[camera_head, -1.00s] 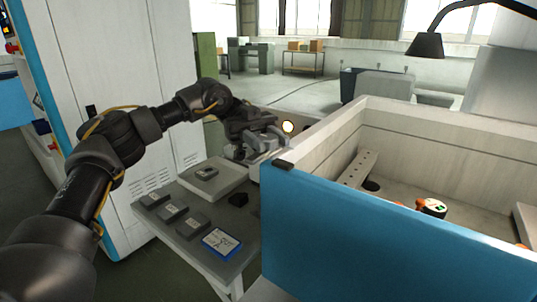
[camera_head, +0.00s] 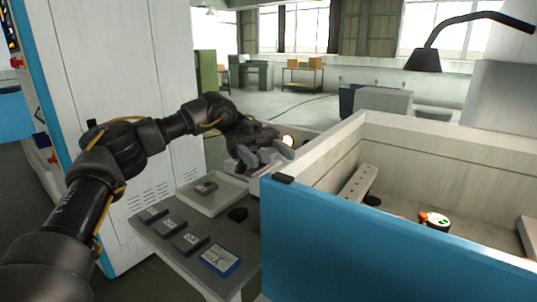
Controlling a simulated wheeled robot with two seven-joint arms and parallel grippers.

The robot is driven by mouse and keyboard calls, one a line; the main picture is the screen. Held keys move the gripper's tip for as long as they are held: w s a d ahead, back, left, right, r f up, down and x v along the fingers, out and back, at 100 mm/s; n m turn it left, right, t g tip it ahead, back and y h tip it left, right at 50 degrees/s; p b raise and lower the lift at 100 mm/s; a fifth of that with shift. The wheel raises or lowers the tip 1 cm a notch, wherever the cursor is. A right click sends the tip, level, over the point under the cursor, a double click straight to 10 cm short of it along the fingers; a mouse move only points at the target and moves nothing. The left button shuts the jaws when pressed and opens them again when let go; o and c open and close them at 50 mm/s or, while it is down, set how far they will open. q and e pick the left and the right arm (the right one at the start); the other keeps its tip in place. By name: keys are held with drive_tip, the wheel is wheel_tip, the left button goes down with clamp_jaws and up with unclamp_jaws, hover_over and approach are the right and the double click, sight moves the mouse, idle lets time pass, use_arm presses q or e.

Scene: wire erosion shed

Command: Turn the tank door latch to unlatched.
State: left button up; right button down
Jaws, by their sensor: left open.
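The tank door (camera_head: 380,250) is the blue panel at the front of the pale tank (camera_head: 450,135). A small dark block (camera_head: 284,178) sits at its top left corner; I cannot tell whether this is the latch or how it is turned. My left gripper (camera_head: 264,160) is open and hangs just behind and left of that corner, over the tank's left wall. Its fingers look grey and apart, with nothing seen between them. The gripper may hide part of the latch area. My right gripper is not in view.
A grey side table (camera_head: 185,262) stands left of the tank with a pale tray (camera_head: 212,198), several dark blocks and a blue-edged device (camera_head: 220,260). A tall white cabinet (camera_head: 125,80) stands behind my left arm. A perforated bar (camera_head: 358,183) lies inside the tank.

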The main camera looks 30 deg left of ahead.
use_arm(q)
drive_tip(key=shift+a, duration=0.1)
drive_tip(key=v, duration=0.7)
drive_tip(key=shift+a+b, duration=0.15)
drive_tip(key=shift+b, duration=0.15)
drive_tip(key=shift+w, duration=0.15)
